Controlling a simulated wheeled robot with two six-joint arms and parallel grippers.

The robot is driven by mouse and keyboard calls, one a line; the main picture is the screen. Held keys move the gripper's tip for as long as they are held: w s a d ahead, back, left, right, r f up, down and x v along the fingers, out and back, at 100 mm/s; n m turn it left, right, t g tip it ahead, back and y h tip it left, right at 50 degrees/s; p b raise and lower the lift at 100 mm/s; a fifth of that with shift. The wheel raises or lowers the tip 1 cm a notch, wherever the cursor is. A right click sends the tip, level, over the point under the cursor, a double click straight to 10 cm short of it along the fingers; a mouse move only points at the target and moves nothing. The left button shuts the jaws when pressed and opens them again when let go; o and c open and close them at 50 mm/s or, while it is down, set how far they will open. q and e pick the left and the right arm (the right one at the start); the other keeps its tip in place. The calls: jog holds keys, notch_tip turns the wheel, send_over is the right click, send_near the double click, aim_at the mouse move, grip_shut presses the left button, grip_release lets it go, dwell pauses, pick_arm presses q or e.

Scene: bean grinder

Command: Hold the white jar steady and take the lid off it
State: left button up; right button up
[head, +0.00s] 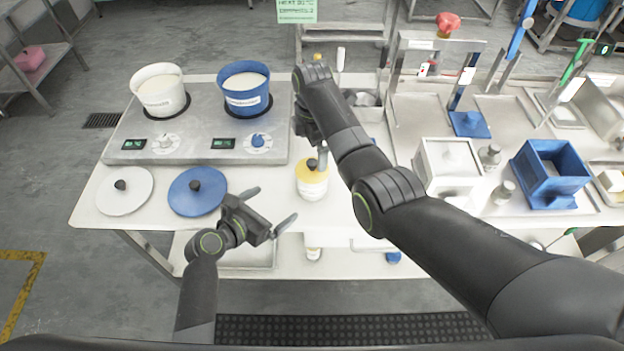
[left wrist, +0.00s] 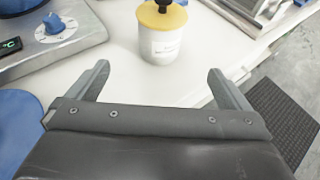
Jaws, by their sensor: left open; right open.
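The white jar (head: 313,191) stands upright near the table's front edge. It also shows in the left wrist view (left wrist: 160,47), straight ahead between my fingers and beyond their tips. Its yellow lid (head: 307,177) is on top, with a black knob (head: 312,164). My left gripper (head: 270,207) is open and empty, in front and to the left of the jar, apart from it. My right gripper (head: 320,157) is over the lid, one finger showing close to the knob. The rest of that gripper is largely hidden by my right arm, and contact cannot be told.
A blue lid (head: 198,191) and a white lid (head: 125,190) lie on the table to the left. Behind them, a white pot (head: 160,92) and a blue pot (head: 245,90) stand on a steel heater (head: 190,145). A white box (head: 447,165) and blue container (head: 550,175) are at right.

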aim_at(311, 180)
pick_arm(q)
jog(key=x, duration=1.7)
jog(key=shift+w+d, duration=0.1)
jog(key=shift+w, duration=0.05)
